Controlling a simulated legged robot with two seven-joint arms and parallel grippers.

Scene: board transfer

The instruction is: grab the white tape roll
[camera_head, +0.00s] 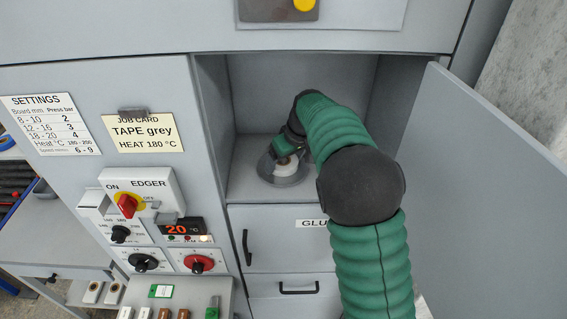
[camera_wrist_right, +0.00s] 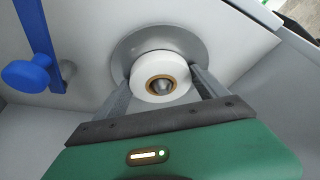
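The white tape roll (camera_head: 286,166) sits on a round grey plate (camera_head: 277,177) in the open compartment of the machine. In the right wrist view the white tape roll (camera_wrist_right: 165,78) has a brown core around a grey spindle tip. The round grey plate (camera_wrist_right: 124,49) is behind it. My right gripper (camera_wrist_right: 162,84) has one finger on each side of the roll, close to its edges. I cannot tell whether the fingers press on it. In the head view my right gripper (camera_head: 287,152) partly hides the roll. My left gripper is not in view.
The compartment's walls are close around my right arm, with an open door (camera_head: 490,150) on the right. A drawer handle (camera_head: 299,288) is below. The edger's control panel (camera_head: 140,190) is on the left. A blue knob (camera_wrist_right: 27,75) shows in the right wrist view.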

